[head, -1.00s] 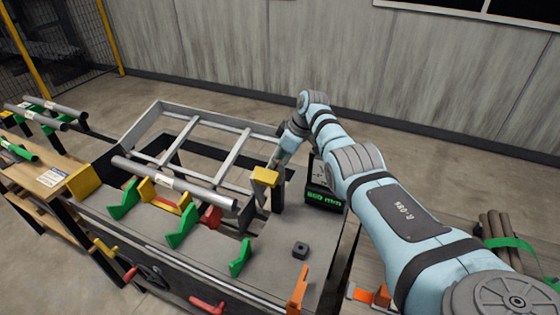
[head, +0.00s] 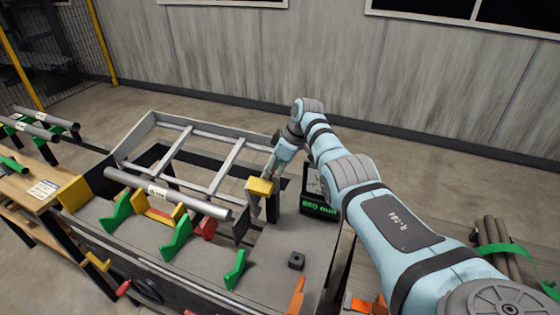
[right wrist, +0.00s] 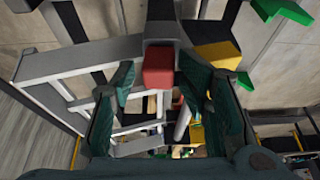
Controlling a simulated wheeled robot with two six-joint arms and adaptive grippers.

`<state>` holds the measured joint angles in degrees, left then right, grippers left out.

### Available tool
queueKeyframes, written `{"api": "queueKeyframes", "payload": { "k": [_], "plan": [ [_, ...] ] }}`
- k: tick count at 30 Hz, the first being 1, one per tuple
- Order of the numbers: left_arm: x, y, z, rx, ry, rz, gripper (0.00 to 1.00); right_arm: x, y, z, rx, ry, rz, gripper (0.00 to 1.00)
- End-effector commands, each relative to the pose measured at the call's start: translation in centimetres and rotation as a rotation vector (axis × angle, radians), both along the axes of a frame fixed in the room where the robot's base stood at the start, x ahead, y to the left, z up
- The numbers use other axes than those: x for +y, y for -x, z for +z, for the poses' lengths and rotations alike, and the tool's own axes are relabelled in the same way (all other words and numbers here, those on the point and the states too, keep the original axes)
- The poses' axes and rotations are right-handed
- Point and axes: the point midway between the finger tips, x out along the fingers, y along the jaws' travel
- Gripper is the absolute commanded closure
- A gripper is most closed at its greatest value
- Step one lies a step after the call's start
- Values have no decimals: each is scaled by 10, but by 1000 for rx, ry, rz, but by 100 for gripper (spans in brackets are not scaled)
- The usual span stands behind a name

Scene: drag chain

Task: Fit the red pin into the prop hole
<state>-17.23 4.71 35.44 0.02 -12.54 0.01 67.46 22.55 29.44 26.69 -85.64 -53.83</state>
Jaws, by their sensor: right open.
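My right gripper (head: 271,170) reaches down over the far right part of the bench, beside a yellow block (head: 260,187). In the right wrist view its two teal fingers (right wrist: 157,72) are open. A red block (right wrist: 158,68), which may be the red pin's end, shows between the fingers under a dark bracket (right wrist: 165,33). A gap shows on its left side; I cannot tell whether it touches a finger. The yellow block also shows in the right wrist view (right wrist: 216,55), right of the red one. I cannot make out the prop hole. My left gripper is out of view.
A grey tube (head: 168,194) lies across green and yellow supports. A grey ladder-like frame (head: 185,150) stands behind it. A black display box (head: 318,208) stands right of my gripper. A small black block (head: 297,260) sits on the clear front right of the bench (head: 262,280).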

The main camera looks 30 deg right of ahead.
Motion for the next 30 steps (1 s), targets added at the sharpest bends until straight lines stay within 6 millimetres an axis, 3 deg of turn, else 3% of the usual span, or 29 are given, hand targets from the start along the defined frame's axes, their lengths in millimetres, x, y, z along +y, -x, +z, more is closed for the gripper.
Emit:
{"api": "queueKeyframes", "payload": {
  "k": [9,13,30],
  "plan": [
    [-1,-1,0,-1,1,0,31,-20,23,76,-9,4,-1,52],
    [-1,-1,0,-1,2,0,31,-25,29,97,-7,4,-1,52],
    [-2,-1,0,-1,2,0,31,-27,32,103,-7,3,-1,52]
  ]
}}
